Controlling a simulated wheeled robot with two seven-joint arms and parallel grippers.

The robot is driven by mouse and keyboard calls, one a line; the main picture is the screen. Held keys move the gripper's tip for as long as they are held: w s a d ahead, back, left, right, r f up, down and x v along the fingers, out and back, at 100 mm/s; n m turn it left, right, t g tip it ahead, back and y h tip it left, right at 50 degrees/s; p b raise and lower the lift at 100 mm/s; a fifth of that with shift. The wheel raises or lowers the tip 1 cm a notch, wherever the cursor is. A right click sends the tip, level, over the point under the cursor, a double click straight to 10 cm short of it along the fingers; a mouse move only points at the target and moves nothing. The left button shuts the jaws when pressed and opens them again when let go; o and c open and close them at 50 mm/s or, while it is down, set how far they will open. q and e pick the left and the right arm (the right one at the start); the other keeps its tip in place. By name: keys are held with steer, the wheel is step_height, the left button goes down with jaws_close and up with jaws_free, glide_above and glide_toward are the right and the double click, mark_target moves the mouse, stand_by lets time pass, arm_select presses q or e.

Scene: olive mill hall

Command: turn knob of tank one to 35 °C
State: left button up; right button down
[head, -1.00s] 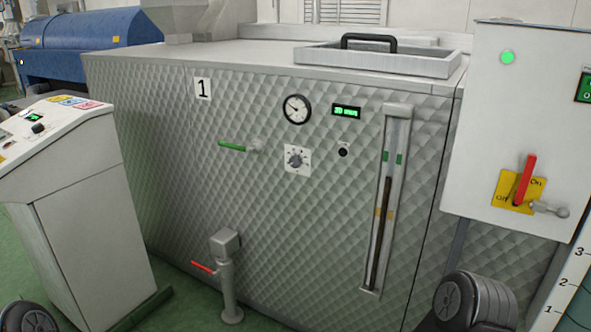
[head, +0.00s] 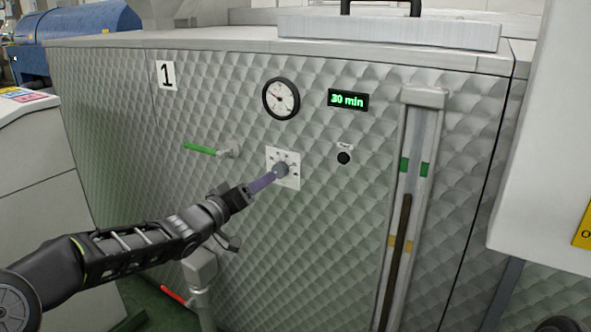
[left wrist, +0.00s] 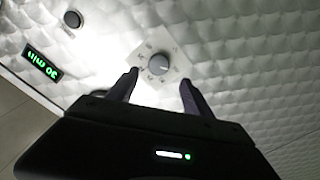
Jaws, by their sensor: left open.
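The grey knob (head: 281,169) of tank one sits on a white square dial plate (head: 293,180) on the quilted metal front. The tank bears a "1" label (head: 167,75). My left gripper (head: 264,182) reaches in from the left, its fingers pointing at the knob and partly covering the plate in the head view. In the left wrist view the fingers (left wrist: 160,85) are open, one on each side below the knob (left wrist: 159,65), with nothing between them. The dial's numbers are too small to read. My right gripper is not in view.
A round gauge (head: 281,98) and a display reading "30 min" (head: 348,100) are above the knob. A black button (head: 344,158) is to its right, a green lever (head: 202,149) to its left. A sight tube (head: 409,200) stands further right.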

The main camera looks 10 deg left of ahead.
mark_target(277, 172)
arm_select(q)
steer(key=shift+s+r+n, duration=0.1)
steer(key=shift+s+n, duration=0.25)
steer(key=shift+n, duration=0.05)
steer(key=x, duration=0.7)
steer(key=shift+w+d, duration=0.15)
steer(key=shift+w, duration=0.25)
jaws_close()
stand_by(0.4)
